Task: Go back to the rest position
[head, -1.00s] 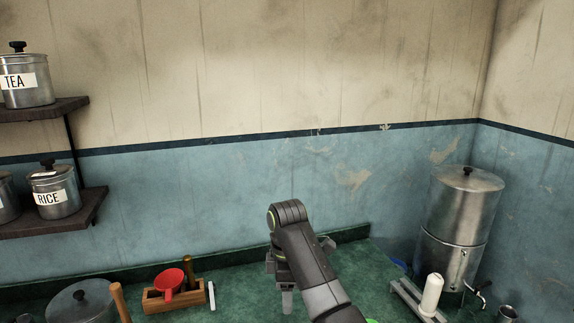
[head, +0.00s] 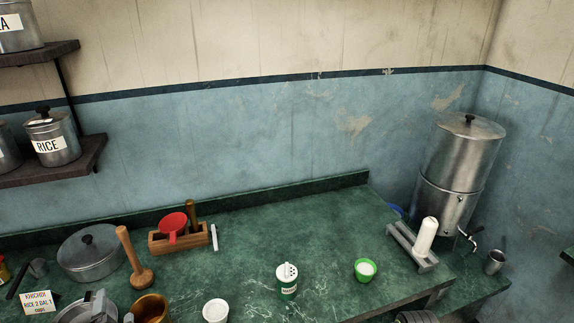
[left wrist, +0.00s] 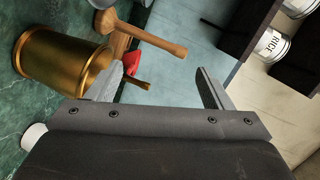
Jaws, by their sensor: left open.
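My left gripper (head: 112,308) shows only partly at the bottom left edge of the head view, beside the brass mortar (head: 151,308). In the left wrist view the left gripper (left wrist: 162,86) has its two fingers wide apart with nothing held between them. The brass mortar (left wrist: 60,62) and the wooden pestle (left wrist: 140,34) show beyond the fingers there. A dark ridged part at the bottom edge of the head view looks like part of my arm. My right gripper cannot be made out.
On the green counter (head: 330,235) stand a labelled shaker (head: 287,281), a green bowl (head: 365,270), a white cup (head: 215,311), a lidded pot (head: 90,254) and a wooden rack (head: 178,238). A steel water dispenser (head: 458,165) stands at right. The counter's back middle is clear.

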